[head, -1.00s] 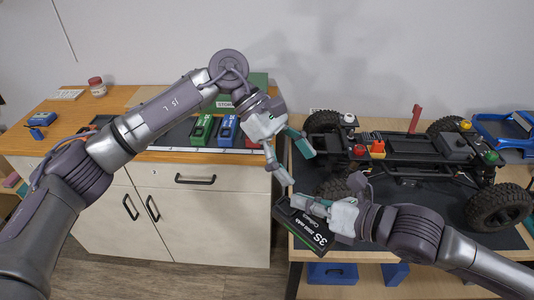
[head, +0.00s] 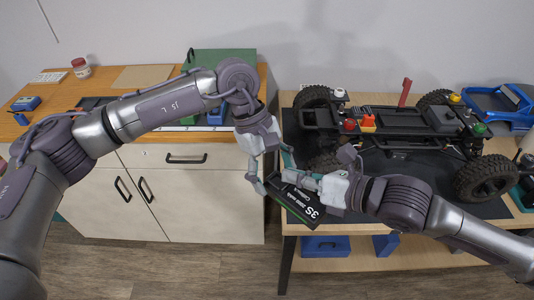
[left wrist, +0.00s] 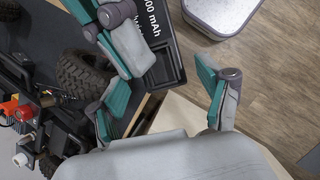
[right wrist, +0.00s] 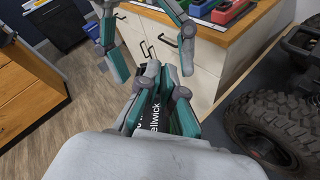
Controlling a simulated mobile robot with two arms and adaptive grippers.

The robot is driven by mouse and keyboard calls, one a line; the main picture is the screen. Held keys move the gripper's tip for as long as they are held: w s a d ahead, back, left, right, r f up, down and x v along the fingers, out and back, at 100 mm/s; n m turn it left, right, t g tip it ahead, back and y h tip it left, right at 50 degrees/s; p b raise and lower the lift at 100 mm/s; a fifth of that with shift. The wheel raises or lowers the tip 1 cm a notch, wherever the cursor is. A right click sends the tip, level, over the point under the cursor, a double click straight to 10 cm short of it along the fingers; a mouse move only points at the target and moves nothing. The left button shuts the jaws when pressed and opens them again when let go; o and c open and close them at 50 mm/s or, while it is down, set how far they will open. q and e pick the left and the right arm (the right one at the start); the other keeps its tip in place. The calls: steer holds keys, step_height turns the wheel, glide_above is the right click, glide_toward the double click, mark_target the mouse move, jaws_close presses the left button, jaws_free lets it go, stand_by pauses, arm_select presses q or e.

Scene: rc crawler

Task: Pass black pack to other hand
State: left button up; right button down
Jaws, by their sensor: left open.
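The black pack (head: 297,206) has white "3S" lettering and hangs tilted in front of the crawler table. My right gripper (head: 308,183) is shut on it; the right wrist view shows the pack (right wrist: 154,118) between the two fingers (right wrist: 162,100). My left gripper (head: 272,172) is open and empty at the pack's left end. In the left wrist view the pack's end (left wrist: 170,77) lies just ahead of the gap between the open left fingers (left wrist: 163,98). I cannot see any contact between the left fingers and the pack.
The RC crawler (head: 400,130) stands on a dark mat on the right table (head: 350,244), its wheel close behind the grippers. A wooden-topped cabinet (head: 190,200) with a green box (head: 215,60) stands at left. Blue bins (head: 325,246) sit on the lower shelf.

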arm_select(q)
steer(key=shift+x, duration=0.75)
steer(key=c, duration=1.4)
arm_select(e)
steer(key=shift+r, duration=0.1)
arm_select(q)
steer(key=shift+r, duration=0.1)
jaws_close()
arm_select(e)
steer(key=c, duration=1.2)
jaws_free()
steer(key=shift+c, duration=0.2)
steer(key=shift+f, duration=0.2)
